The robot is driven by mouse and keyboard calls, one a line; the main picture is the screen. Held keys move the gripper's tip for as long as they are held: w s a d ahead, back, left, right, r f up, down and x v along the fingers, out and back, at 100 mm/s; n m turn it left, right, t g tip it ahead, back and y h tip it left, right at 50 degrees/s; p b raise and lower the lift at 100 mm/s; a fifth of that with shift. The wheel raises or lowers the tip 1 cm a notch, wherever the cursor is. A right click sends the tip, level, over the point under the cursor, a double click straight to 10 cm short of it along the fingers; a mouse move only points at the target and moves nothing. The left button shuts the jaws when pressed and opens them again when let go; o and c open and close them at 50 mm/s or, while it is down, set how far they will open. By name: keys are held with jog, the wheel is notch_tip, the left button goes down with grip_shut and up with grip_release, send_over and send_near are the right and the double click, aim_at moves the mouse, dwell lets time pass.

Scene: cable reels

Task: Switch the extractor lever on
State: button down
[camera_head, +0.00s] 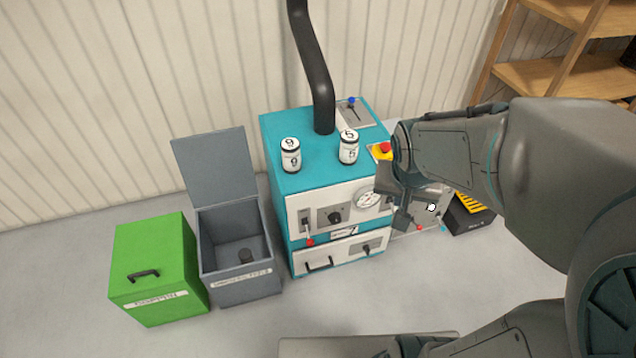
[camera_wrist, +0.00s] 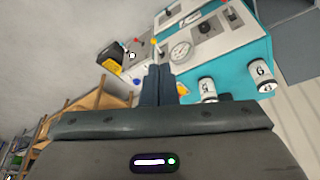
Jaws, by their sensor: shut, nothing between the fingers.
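The teal and white extractor cabinet (camera_head: 285,182) stands in the middle of the head view, with a thick black hose (camera_head: 314,70) rising from its top. A blue-knobbed lever (camera_head: 351,103) sits on a grey plate at the top back. A red-knobbed lever (camera_head: 309,238) points down on the front left. Another red knob (camera_head: 418,227) shows low at the right side. I cannot read which lever is the extractor's. My gripper (camera_head: 402,222) is shut and empty in front of the cabinet's right side; its fingers also show in the wrist view (camera_wrist: 157,72).
Two white numbered canisters (camera_head: 290,155) (camera_head: 348,147) stand on the cabinet top. A red button (camera_head: 384,148) on yellow lies near my arm. A gauge (camera_head: 367,199) is on the front. An open grey bin (camera_head: 240,285) and a green box (camera_head: 150,265) stand left; wooden shelves (camera_head: 550,75) right.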

aim_at(308, 234)
jog(key=w+a+f+m+t+y+b, duration=0.1)
jog(key=w+f+b, duration=0.4)
jog(key=f, duration=0.8)
jog(key=w+a+f+m+t+y+b, duration=0.1)
jog(key=w+a+f+m+y+b, duration=0.2)
jog(key=f, duration=1)
jog(key=w+a+f+m+t+y+b, duration=0.1)
jog(key=w+a+f+m+y+b, duration=0.2)
jog(key=w+f+m+b, duration=0.3)
notch_tip(308, 234, down, 7)
jog(key=a+b, duration=0.1)
jog(key=b, duration=0.2)
jog(key=shift+w+m+t, duration=0.3)
jog(key=shift+t, duration=0.1)
jog(key=b+x, duration=0.5)
jog(key=x, duration=0.6)
jog(key=shift+s+a+r, duration=0.55)
jog(key=shift+s+r, duration=0.05)
jog(key=shift+s, duration=0.2)
jog(key=shift+s+a+r, duration=0.55)
jog(key=shift+s+r, duration=0.05)
jog(key=shift+s, duration=0.15)
jog(key=shift+d+r+p, duration=0.1)
jog(key=shift+r+p, duration=0.1)
jog(key=shift+p, duration=0.1)
